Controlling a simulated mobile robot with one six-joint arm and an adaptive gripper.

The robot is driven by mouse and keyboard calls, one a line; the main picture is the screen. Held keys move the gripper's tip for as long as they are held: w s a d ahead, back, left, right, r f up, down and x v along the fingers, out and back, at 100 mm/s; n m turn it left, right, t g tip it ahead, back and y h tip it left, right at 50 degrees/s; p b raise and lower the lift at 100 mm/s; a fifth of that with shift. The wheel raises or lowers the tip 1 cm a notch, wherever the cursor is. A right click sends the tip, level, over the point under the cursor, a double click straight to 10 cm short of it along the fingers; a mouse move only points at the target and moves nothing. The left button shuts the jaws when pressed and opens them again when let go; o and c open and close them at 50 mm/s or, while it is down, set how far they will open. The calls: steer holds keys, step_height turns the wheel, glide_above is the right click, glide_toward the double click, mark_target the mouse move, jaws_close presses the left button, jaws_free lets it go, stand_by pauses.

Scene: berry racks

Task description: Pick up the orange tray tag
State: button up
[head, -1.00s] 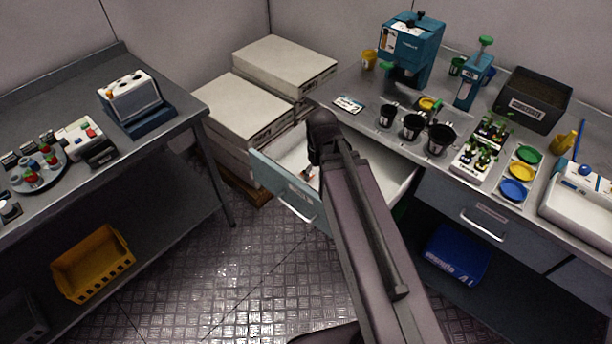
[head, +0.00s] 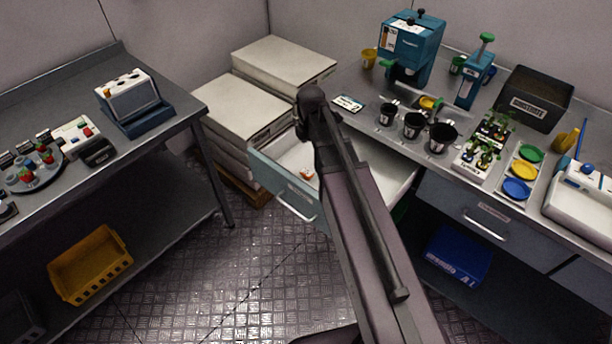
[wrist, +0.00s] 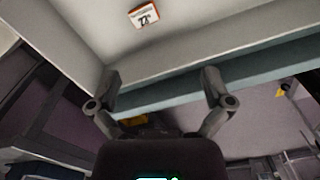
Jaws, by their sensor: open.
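The orange tray tag (wrist: 144,16) lies flat on the floor of the open drawer (wrist: 190,42). It has a white face with dark print and an orange edge. In the head view the tag (head: 306,174) is a small orange and white patch inside the drawer (head: 284,186), left of my arm. My gripper (wrist: 160,76) is open and empty, its two fingers wide apart. In the wrist view the fingers appear over the drawer's wall, with the tag beyond them towards the top. In the head view my arm hides the gripper.
The drawer's teal front (head: 270,178) and side walls surround the tag. Stacked white boxes (head: 240,105) stand left of the drawer. The counter above holds black cups (head: 412,125), a blue-teal machine (head: 408,45) and seedlings (head: 483,150).

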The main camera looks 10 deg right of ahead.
steer(key=w+n, duration=0.1)
steer(key=n, duration=0.1)
steer(key=w+n, duration=0.1)
steer(key=n, duration=0.1)
steer(key=shift+w+f, duration=0.2)
steer(key=shift+w, duration=0.1)
steer(key=shift+f+b, duration=0.15)
steer(key=shift+b, duration=0.15)
steer(key=b, duration=0.8)
glide_above(307, 172)
step_height(307, 172, down, 8)
steer(key=shift+d+f, duration=0.15)
steer(key=shift+f, duration=0.1)
steer(key=shift+s+f+b, duration=0.1)
steer(key=shift+f+b, duration=2.45)
steer(key=shift+b, duration=0.2)
steer(key=c, duration=0.9)
